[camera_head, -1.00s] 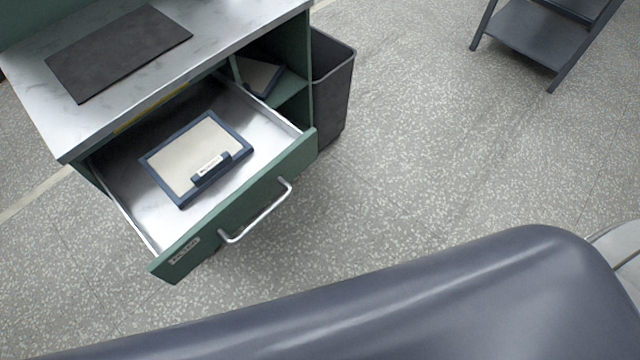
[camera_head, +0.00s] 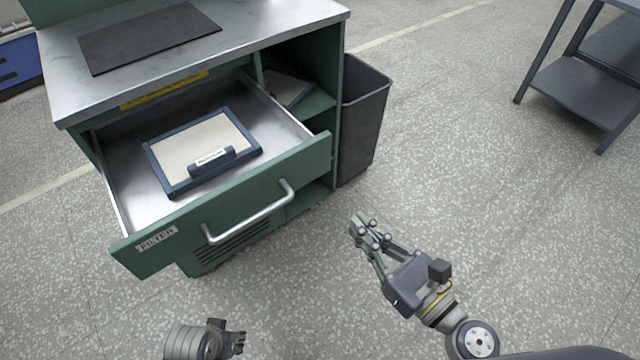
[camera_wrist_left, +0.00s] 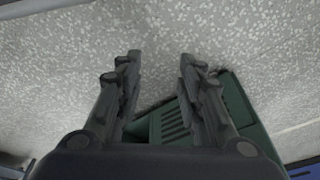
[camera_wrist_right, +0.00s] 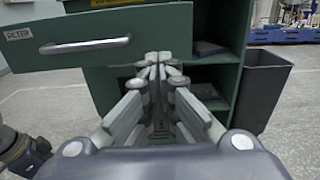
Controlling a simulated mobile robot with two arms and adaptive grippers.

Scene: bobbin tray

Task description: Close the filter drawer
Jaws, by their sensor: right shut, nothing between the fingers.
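The filter drawer (camera_head: 300,160) is a green drawer pulled out of the green cabinet, with a silver bar handle (camera_head: 250,215) and a FILTER label. A blue-framed filter panel (camera_head: 200,145) lies inside it. My right gripper (camera_head: 358,226) is shut and empty, to the right of the drawer front and apart from it. In the right wrist view the drawer's handle (camera_wrist_right: 85,46) is at the upper left, beyond the fingers. My left gripper (camera_head: 238,342) is low in the head view, below the drawer front. In the left wrist view its fingers (camera_wrist_left: 158,58) are apart with nothing between them.
The cabinet top (camera_head: 270,25) carries a dark mat (camera_head: 150,38). A grey bin (camera_head: 362,115) stands against the cabinet's right side. A dark shelf unit (camera_head: 585,90) stands at the far right. The speckled floor between is clear.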

